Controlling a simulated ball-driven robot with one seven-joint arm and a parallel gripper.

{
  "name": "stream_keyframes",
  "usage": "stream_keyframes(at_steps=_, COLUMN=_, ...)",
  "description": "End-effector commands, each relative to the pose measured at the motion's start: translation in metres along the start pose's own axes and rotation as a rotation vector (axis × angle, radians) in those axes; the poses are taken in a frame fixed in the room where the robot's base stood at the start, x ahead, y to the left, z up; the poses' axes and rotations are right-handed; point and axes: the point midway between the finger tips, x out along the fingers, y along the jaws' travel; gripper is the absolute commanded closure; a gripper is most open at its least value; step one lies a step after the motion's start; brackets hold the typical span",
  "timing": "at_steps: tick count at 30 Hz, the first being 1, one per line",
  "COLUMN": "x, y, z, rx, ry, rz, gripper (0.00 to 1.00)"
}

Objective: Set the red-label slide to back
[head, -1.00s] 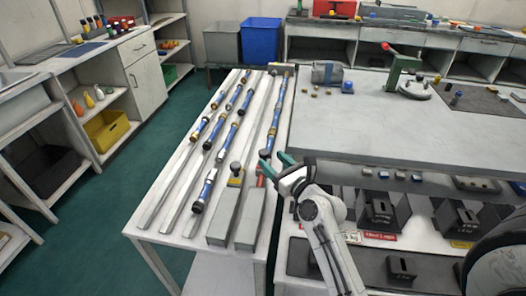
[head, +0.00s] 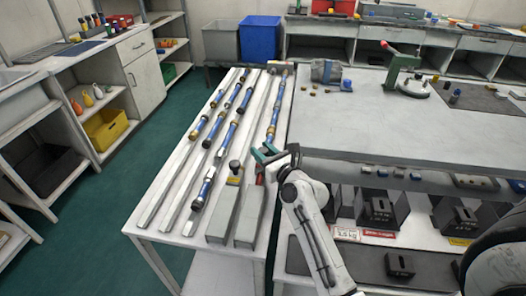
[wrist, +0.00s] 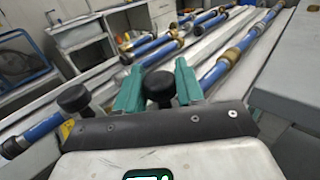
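Two grey slide housings stand side by side at the near end of the white bench. The red-label slide's housing (head: 250,218) is the right one, with a bit of red label (head: 260,179) showing just below my gripper. Its knob is hidden in the head view. The left housing has a yellow label (head: 233,181) and a black knob (head: 234,165). My gripper (head: 264,152) is over the far end of the red-label housing. In the wrist view its green fingers (wrist: 158,88) are apart, with a black knob (wrist: 159,86) between them; contact is unclear. The yellow-label knob (wrist: 73,98) is left.
Blue tubes with brass fittings (head: 202,187) lie along rails on the white bench (head: 165,226). A grey worktop (head: 400,125) adjoins on the right, above dark weight blocks (head: 380,208). Green floor (head: 85,225) is clear on the left.

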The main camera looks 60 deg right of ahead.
Motion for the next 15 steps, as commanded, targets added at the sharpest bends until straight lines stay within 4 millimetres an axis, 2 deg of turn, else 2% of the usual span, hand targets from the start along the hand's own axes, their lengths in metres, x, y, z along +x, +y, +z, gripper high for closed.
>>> stream_keyframes(at_steps=1, x=0.0, y=-0.0001, z=0.0005, rx=0.0, ry=-0.001, rz=0.0, gripper=0.72)
stream_keyframes(at_steps=10, x=0.0001, y=-0.0002, z=0.0014, rx=-0.001, ry=-0.003, rz=-0.001, gripper=1.0)
stream_keyframes(at_steps=15, x=0.0002, y=-0.0003, z=0.002, rx=-0.001, ry=-0.004, rz=-0.001, gripper=1.0)
